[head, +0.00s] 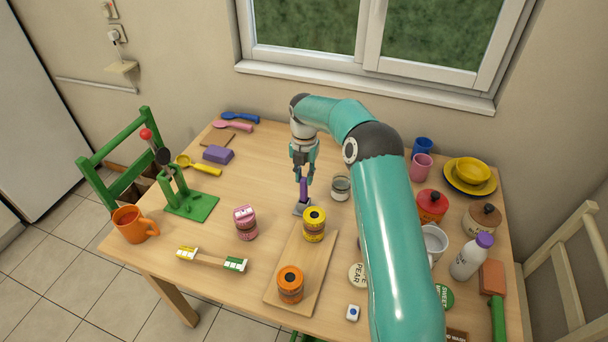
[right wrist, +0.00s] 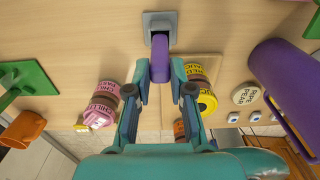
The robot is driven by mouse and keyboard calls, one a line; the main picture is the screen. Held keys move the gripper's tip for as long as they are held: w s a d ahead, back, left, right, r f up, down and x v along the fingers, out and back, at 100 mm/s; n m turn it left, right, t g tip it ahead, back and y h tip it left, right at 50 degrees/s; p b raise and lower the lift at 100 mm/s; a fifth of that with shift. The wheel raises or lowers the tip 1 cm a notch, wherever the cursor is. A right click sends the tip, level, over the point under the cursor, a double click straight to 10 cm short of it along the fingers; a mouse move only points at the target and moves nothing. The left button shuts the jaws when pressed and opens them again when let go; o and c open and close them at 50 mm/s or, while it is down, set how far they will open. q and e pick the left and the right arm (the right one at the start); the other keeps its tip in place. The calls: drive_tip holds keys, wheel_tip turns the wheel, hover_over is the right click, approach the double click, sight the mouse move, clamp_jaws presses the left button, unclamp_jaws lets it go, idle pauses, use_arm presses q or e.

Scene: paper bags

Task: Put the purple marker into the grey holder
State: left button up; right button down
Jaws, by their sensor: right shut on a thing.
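The purple marker (head: 303,188) stands roughly upright on the table's middle, and it also shows in the right wrist view (right wrist: 160,60). My right gripper (head: 303,174) is shut on its upper part, with a finger on each side in the right wrist view (right wrist: 160,88). The small grey holder (head: 299,209) is directly below, and its square rim shows in the right wrist view (right wrist: 160,16). The marker's lower end is at the holder's opening; how deep it sits is hidden. My left gripper is not in view.
A yellow-lidded jar (head: 314,225) on a wooden board (head: 276,284) is just in front of the holder. A pink jar (head: 245,223) stands to the left, a glass jar (head: 340,188) to the right. A green stand (head: 190,205) is farther left. Bare table lies left of the holder.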

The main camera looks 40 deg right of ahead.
drive_tip(key=shift+f+b, duration=0.65)
drive_tip(key=shift+f, duration=0.55)
drive_tip(key=c, duration=0.9)
unclamp_jaws()
drive_tip(key=shift+r, duration=0.1)
drive_tip(key=shift+c, duration=0.2)
wheel_tip(320, 180, up, 5)
drive_tip(key=p, duration=0.4)
wheel_tip(320, 180, up, 12)
